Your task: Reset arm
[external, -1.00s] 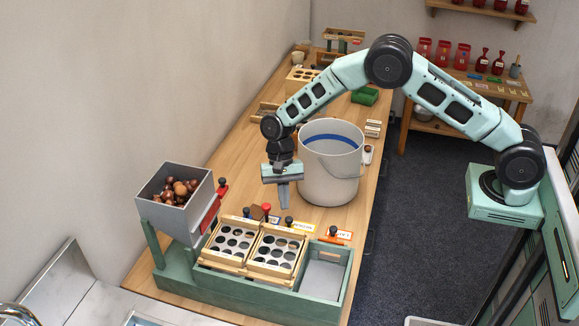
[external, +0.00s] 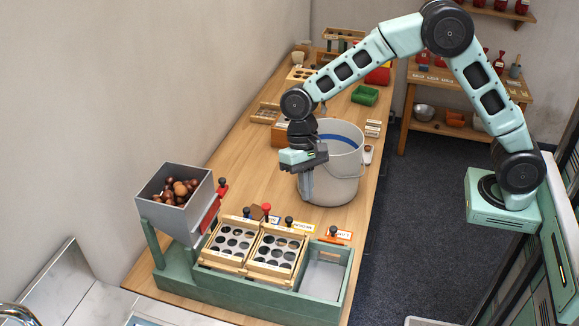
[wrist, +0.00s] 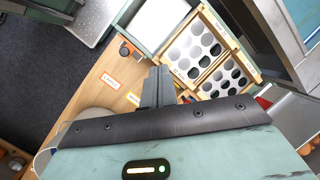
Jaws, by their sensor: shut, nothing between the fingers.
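My arm reaches in from the right in the external view and bends down over the wooden bench (external: 222,165). My gripper (external: 307,200) points down in front of the white bucket (external: 345,180) and hides part of its left side. The fingers are shut and empty; they also show closed together in the wrist view (wrist: 158,85). I cannot tell whether the gripper touches the bucket.
A grey hopper of chestnuts (external: 168,211) stands at the front left on a green frame (external: 225,297). Two wooden sorting trays with round holes (external: 230,243) (external: 276,254) sit in the frame. A green tray (external: 365,95) and wooden boxes lie farther back.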

